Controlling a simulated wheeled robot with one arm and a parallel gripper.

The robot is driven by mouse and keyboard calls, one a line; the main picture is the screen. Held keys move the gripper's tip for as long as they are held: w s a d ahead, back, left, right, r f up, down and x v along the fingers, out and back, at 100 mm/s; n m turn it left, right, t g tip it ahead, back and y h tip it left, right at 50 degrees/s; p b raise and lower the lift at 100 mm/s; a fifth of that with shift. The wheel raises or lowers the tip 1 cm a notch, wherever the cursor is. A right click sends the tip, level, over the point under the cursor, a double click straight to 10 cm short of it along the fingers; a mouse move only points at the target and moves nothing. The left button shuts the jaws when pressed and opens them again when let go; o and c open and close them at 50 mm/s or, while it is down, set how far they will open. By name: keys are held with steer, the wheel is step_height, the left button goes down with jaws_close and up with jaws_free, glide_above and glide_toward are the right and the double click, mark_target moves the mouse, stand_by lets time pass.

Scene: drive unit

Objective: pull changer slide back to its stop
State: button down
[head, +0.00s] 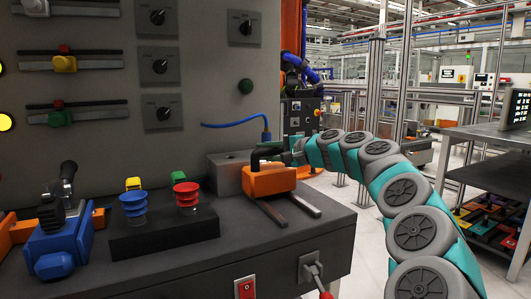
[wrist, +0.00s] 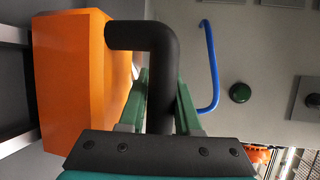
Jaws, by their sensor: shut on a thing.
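The changer slide is an orange block (head: 270,180) on two rails (head: 295,203) at the right end of the dark bench. Its black bent handle (head: 268,153) rises from the block toward my gripper. My gripper (head: 292,157) reaches in from the right and is shut on this handle. In the wrist view the orange block (wrist: 70,75) fills the left side, and the black handle (wrist: 145,38) bends down between the green fingers of my gripper (wrist: 163,95). The rails extend out in front of the block toward the bench's front edge. The handle's lower end is hidden behind the gripper's dark plate.
A grey block (head: 228,172) stands behind the slide, with a blue cable (head: 235,124) above. Blue (head: 133,203) and red (head: 186,195) ribbed pieces stand on a black base to the left. A lever (head: 314,270) projects from the bench front. The grey panel rises behind.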

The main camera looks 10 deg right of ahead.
stand_by(0.4)
steer(key=s+d+b, duration=0.1)
steer(key=s+d, duration=0.1)
steer(key=s, duration=0.5)
steer(key=shift+s+d, duration=0.2)
steer(key=shift+f, duration=0.15)
steer(key=c, duration=0.6)
jaws_free()
steer(key=shift+s+d, duration=0.1)
steer(key=b+v, duration=0.1)
steer(key=v, duration=0.6)
steer(key=shift+s+d, duration=0.25)
steer(key=shift+s, duration=0.05)
